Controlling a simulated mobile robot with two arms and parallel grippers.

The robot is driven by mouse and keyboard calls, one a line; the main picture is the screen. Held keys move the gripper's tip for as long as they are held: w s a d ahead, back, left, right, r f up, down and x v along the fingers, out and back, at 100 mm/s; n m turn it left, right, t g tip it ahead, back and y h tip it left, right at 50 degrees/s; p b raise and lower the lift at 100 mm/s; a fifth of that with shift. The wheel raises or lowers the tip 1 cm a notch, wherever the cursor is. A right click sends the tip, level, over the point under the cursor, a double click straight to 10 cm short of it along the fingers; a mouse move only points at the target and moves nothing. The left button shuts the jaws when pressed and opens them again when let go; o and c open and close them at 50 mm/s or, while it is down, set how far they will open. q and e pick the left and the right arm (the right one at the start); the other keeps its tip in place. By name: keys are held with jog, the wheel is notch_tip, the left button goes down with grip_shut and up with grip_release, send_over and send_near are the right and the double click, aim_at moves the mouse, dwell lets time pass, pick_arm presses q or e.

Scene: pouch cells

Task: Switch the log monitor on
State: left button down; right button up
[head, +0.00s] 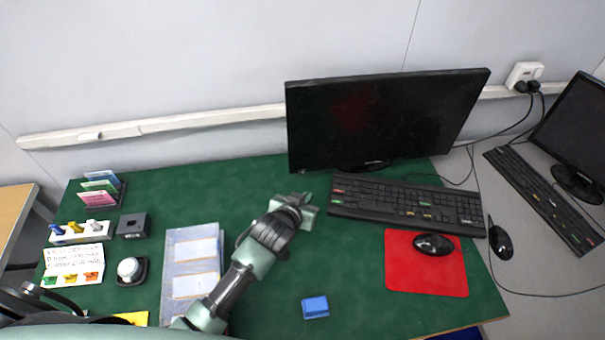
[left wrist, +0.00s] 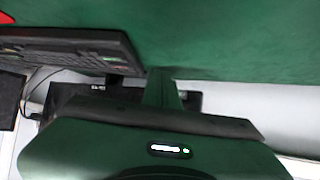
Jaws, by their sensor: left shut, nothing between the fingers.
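A large black monitor (head: 390,120) stands at the back of the green table, with its dark screen showing only a faint reddish patch. Its lower edge and stand are above and behind the black keyboard (head: 405,200). A second, smaller dark monitor (head: 578,122) stands at the far right on a grey desk. My left gripper (head: 307,203) is shut and empty, in front of the large monitor's lower left corner and just left of the keyboard. In the left wrist view the shut fingers (left wrist: 160,88) show near the keyboard (left wrist: 75,45). My right gripper is not in view.
A red mat (head: 410,280) with a black mouse (head: 433,244) lies in front of the keyboard. A blue block (head: 315,307) lies near the front edge. A grey tray (head: 168,270), a dark holder (head: 132,225) and card stands (head: 100,187) fill the left.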

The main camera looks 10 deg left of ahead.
aim_at(302, 172)
pick_arm(q)
jog(key=w, duration=0.1)
jog(key=w+a, duration=0.1)
jog(key=w, duration=0.1)
jog(key=shift+w+a+b, duration=0.25)
jog(key=shift+b, duration=0.1)
jog(key=shift+w+a, duration=0.3)
jog(key=shift+w, duration=0.4)
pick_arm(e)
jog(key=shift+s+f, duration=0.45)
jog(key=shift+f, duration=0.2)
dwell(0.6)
pick_arm(q)
jog(key=shift+w+r, duration=0.1)
jog(key=shift+w, duration=0.05)
jog(key=shift+w+a, duration=0.15)
jog(key=shift+w, duration=0.1)
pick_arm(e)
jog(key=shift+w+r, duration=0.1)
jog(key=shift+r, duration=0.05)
